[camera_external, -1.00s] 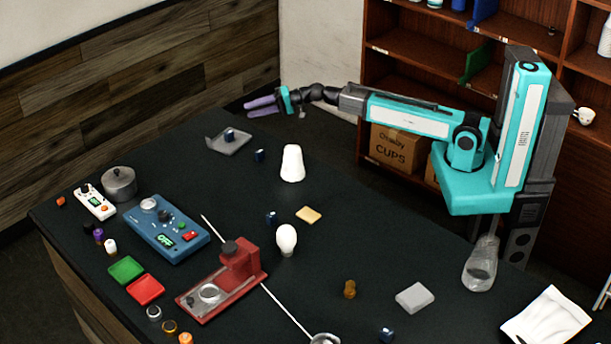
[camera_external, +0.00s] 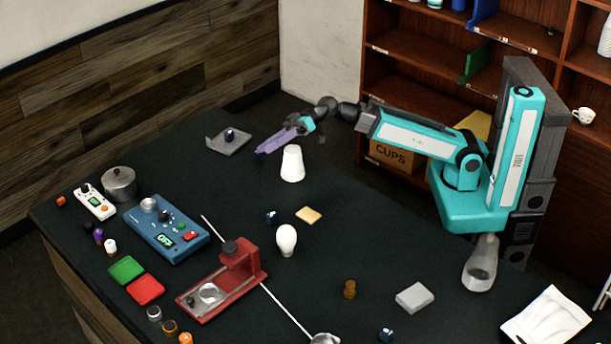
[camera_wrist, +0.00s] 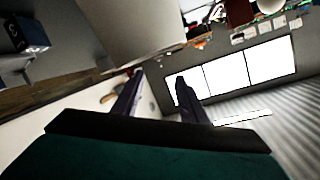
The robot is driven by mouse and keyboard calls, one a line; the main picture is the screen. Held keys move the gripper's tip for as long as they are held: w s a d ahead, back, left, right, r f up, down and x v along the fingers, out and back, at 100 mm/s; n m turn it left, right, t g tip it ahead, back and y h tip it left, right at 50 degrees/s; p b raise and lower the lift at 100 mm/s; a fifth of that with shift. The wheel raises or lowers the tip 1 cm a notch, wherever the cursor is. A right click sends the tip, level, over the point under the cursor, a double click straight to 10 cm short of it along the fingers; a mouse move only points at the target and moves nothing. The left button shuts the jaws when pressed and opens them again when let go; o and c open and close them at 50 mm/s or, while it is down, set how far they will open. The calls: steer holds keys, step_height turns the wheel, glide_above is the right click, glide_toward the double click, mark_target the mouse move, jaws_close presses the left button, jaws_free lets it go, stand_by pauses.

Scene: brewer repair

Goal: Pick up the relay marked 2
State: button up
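Small dark blue blocks that look like relays lie on the black table. One relay (camera_external: 229,135) sits on a grey tray (camera_external: 241,145) at the far end. Another relay (camera_external: 260,156) stands just right of the tray, partly covered by my purple fingers. Others are a relay (camera_external: 271,217) near mid-table and a relay (camera_external: 386,335) at the front. A dark blue block (camera_wrist: 27,34) shows at that view's upper left.
A white tapered vessel (camera_external: 292,164) stands close to my gripper. A white bulb-shaped object (camera_external: 286,240), tan pad (camera_external: 308,215), red device (camera_external: 222,282) and blue device (camera_external: 167,229) stand nearer.

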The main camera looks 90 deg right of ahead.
steer(key=s+a+f+n+g+b, duration=0.1)
steer(key=s+a+n, duration=0.1)
steer(key=s+a, duration=0.1)
steer(key=s+a+f+n+b, duration=0.2)
steer(key=s+a, duration=0.1)
steer(key=a, duration=0.1)
steer(key=s+a+f+n+g+b, duration=0.1)
steer(key=s+a+f+n, duration=0.1)
steer(key=s+a+n, duration=0.1)
steer(key=shift+a+f+g+b, duration=0.15)
steer(key=shift+a+g+b, duration=0.15)
steer(key=shift+b, duration=0.1)
steer(key=shift+s+a+f+n, duration=0.15)
steer(key=shift+s+f+n, duration=0.1)
steer(key=shift+f+n, duration=0.2)
steer(key=shift+w+a, duration=0.1)
steer(key=shift+w, duration=0.05)
steer(key=p+x, duration=0.3)
steer(key=shift+r+p, duration=0.15)
steer(key=shift+p, duration=0.15)
steer(key=shift+a+p, duration=0.1)
steer(key=shift+p, duration=0.2)
steer(key=shift+w, duration=0.15)
steer(key=shift+w+a+p, duration=0.2)
steer(key=shift+a+p, duration=0.05)
steer(key=shift+p, duration=0.8)
